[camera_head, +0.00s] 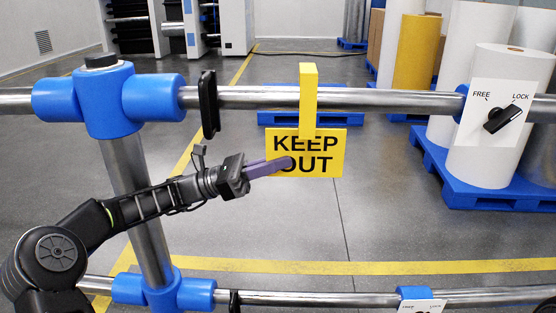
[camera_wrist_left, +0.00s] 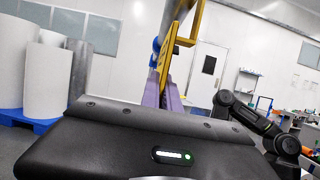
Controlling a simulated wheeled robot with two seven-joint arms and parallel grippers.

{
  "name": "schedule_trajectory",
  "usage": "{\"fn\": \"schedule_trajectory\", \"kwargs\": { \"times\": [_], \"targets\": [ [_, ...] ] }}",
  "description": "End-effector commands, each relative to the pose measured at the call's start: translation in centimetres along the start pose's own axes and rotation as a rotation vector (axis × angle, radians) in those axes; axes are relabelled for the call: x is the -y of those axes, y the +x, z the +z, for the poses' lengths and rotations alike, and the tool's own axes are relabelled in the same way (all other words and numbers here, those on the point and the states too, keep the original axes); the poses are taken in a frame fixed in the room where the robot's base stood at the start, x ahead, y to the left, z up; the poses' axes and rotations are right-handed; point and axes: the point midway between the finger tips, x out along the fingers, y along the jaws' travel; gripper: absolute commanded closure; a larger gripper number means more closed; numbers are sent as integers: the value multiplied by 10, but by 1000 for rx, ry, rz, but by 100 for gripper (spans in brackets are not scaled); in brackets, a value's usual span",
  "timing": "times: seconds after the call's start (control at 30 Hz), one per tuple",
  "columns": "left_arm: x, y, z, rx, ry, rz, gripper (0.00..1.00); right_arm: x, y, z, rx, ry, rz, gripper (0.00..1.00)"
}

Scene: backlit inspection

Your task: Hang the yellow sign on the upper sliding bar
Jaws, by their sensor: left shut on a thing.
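The yellow sign (camera_head: 322,166) reads KEEP OUT and faces the head camera, roughly upright. Its yellow hook (camera_head: 308,90) crosses in front of the upper sliding bar (camera_head: 385,101), and the hook's top shows above the bar. I cannot tell whether it touches the bar. My left gripper (camera_head: 283,163) has purple fingers and is shut on the sign, its tips covering part of the lettering. In the left wrist view the yellow sign (camera_wrist_left: 167,58) shows nearly edge-on beyond the purple fingers (camera_wrist_left: 162,97). My right gripper is not in view.
A black ring (camera_head: 209,104) sits on the upper bar left of the hook. A blue joint (camera_head: 105,98) and post stand further left. A FREE/LOCK dial plate (camera_head: 496,113) is at the right. The lower bar (camera_head: 320,299) runs below. The upper bar is clear between hook and dial.

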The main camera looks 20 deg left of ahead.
Motion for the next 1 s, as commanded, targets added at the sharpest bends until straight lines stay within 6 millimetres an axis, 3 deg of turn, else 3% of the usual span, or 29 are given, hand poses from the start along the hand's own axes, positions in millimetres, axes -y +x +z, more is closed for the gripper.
{"fn": "schedule_trajectory", "kwargs": {
  "times": [0.3, 0.7, 0.73, 1.0],
  "targets": [
    [0, -7, -18, 1, 0, -1, 100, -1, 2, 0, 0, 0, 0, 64],
    [0, -8, -20, 1, 0, -1, 100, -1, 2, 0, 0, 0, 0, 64],
    [0, -7, -20, 1, 0, -1, 93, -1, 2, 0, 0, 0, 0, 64],
    [0, -8, -20, 1, 0, -1, 71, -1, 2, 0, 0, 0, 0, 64]
  ]
}}
